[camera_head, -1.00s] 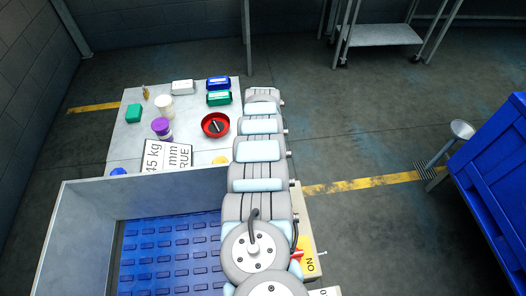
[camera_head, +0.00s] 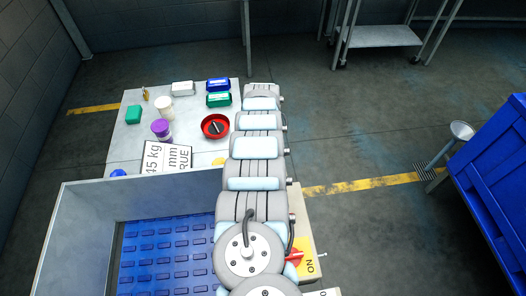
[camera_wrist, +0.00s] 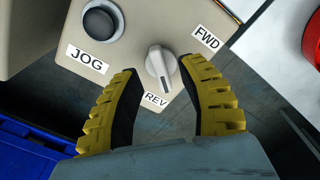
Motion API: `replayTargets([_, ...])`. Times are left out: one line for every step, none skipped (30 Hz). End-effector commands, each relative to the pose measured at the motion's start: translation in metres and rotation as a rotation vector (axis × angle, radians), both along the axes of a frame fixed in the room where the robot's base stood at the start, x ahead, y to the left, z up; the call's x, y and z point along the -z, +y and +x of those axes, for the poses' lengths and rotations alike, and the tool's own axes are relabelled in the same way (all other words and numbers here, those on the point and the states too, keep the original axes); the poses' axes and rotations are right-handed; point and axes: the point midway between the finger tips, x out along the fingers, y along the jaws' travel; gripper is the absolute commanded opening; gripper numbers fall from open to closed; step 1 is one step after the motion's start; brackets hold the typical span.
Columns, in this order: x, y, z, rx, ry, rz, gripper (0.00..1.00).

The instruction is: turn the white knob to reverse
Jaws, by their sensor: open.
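The white knob (camera_wrist: 160,62) is on a beige panel (camera_wrist: 140,22) in the wrist view. Its raised grip runs roughly up and down the picture, with its lower end near the REV label (camera_wrist: 155,99). The FWD label (camera_wrist: 206,37) is to its upper right. I cannot tell which end of the knob is its pointer. My gripper (camera_wrist: 159,70) is open, its yellow fingers either side of the knob, with gaps visible. In the head view my arm hides the knob and the gripper.
A dark round button (camera_wrist: 101,22) with a JOG label (camera_wrist: 87,59) is left of the knob. In the head view, a red switch (camera_head: 294,256) on a yellow ON plate (camera_head: 309,262) is beside my arm. A table (camera_head: 127,140) with a red bowl (camera_head: 215,126) and several containers stands beyond.

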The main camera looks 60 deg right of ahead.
Motion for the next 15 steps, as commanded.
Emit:
replayTargets([-0.008, 0.001, 0.002, 0.000, -0.005, 0.000, 0.40])
replayTargets([-0.012, 0.001, 0.003, -0.001, -0.005, 0.001, 0.40])
replayTargets([-0.019, 0.001, 0.003, -0.002, -0.005, -0.001, 0.40])
replayTargets([-0.024, 0.001, 0.002, -0.002, -0.004, 0.001, 0.40])
replayTargets([-0.029, 0.001, 0.002, -0.001, -0.004, 0.001, 0.40])
replayTargets([-0.035, 0.001, 0.002, -0.001, -0.003, 0.002, 0.40])
replayTargets([-0.040, 0.001, 0.002, -0.001, -0.003, 0.002, 0.40])
replayTargets([-0.045, 0.001, 0.003, -0.002, -0.005, 0.001, 0.40])
replayTargets([-0.054, 0.000, 0.003, 0.000, -0.006, -0.001, 0.40])
replayTargets([-0.060, 0.000, 0.003, 0.000, -0.007, -0.002, 0.40])
replayTargets([-0.065, 0.000, 0.003, -0.002, -0.007, -0.003, 0.40])
replayTargets([-0.071, 0.000, 0.003, -0.002, -0.006, -0.003, 0.40])
replayTargets([-0.075, 0.000, 0.002, -0.001, -0.006, -0.002, 0.40])
replayTargets([-0.079, 0.000, 0.002, -0.001, -0.005, -0.002, 0.40])
replayTargets([-0.084, 0.000, 0.001, -0.001, -0.004, -0.001, 0.40])
